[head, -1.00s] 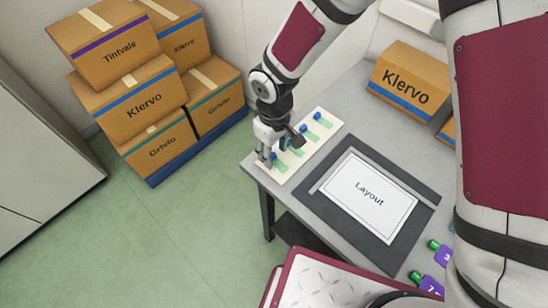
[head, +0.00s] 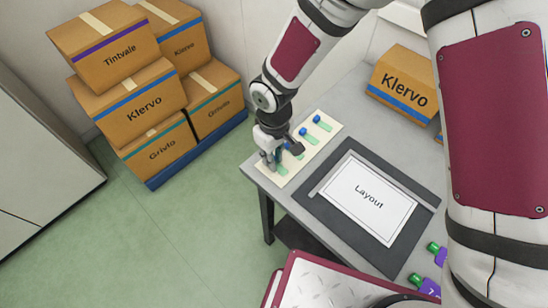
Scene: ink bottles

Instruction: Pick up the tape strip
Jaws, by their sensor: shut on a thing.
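Several green tape strips with blue ends lie in a row on a cream board (head: 330,128) at the table's left corner. The farthest strip (head: 322,125) and the one in front of it (head: 309,138) are in clear view. My gripper (head: 273,163) points down over the near end of the board and is shut on the nearest tape strip (head: 283,171). The strip's green part shows beside the fingers. Its blue end is mostly hidden by them. I cannot tell whether the strip is clear of the board.
A dark mat (head: 413,188) with a "Layout" sheet (head: 369,200) and a grey ruler-like bar (head: 331,174) lies right of the board. A Klervo box (head: 402,84) stands at the table's back. Stacked boxes (head: 150,100) stand on the floor at left.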

